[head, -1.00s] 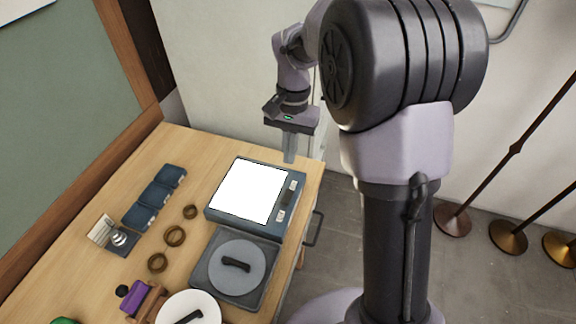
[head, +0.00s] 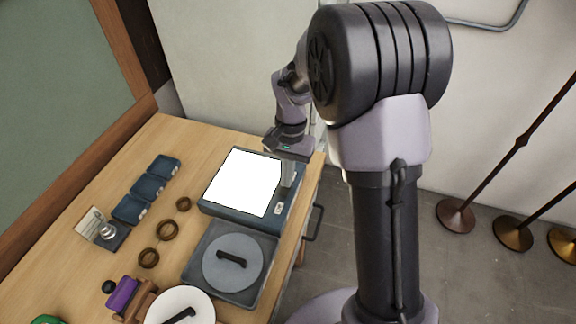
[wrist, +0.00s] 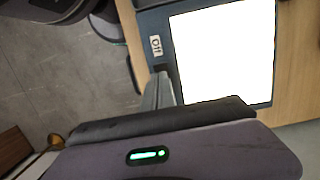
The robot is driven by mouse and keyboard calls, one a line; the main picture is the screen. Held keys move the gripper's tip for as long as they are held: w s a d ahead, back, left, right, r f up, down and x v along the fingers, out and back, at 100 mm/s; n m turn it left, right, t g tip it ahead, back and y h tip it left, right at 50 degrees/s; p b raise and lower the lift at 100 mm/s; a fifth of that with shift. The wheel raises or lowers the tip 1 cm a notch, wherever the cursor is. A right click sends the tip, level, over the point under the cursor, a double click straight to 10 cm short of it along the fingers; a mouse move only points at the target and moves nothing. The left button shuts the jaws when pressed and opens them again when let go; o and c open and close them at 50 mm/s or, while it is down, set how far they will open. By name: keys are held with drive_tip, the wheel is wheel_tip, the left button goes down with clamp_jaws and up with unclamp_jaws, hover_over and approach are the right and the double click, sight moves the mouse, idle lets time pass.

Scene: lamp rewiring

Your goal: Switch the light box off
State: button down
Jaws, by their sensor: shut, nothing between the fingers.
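The light box (head: 238,213) lies on the table, its panel (head: 242,183) glowing bright white. Its right-hand strip carries labels; one label (head: 278,208) shows in the head view, and the "Off" label (wrist: 156,46) reads clearly in the wrist view. My gripper (head: 288,184) is shut and empty, pointing down over this strip. In the wrist view my gripper (wrist: 162,88) has its tips close to a dark spot beside the "Off" label. The fingers hide most of the switch and the other label. I cannot tell whether they touch the switch.
A dark turntable-like plate (head: 207,288) with a grey disc stands just in front of the box. Lamp stands (head: 456,214) stand on the floor at right.

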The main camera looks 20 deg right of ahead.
sight(286, 193)
drive_tip(key=shift+s+a+f, duration=0.1)
drive_tip(key=shift+f, duration=0.75)
drive_tip(key=b, duration=0.1)
drive_tip(key=f+b, duration=0.1)
drive_tip(key=b, duration=0.1)
drive_tip(key=shift+s+a+f+t+h, duration=0.1)
drive_tip(key=shift+s+a+t+h, duration=0.1)
drive_tip(key=shift+t+h, duration=0.15)
drive_tip(key=shift+s+t+b, duration=0.25)
drive_tip(key=shift+s+b, duration=0.05)
drive_tip(key=shift+s, duration=0.25)
drive_tip(key=shift+w+p, duration=0.2)
drive_tip(key=shift+p, duration=0.15)
drive_tip(key=shift+w+d+r, duration=0.2)
drive_tip(key=shift+w+d, duration=0.05)
drive_tip(key=shift+w, duration=0.05)
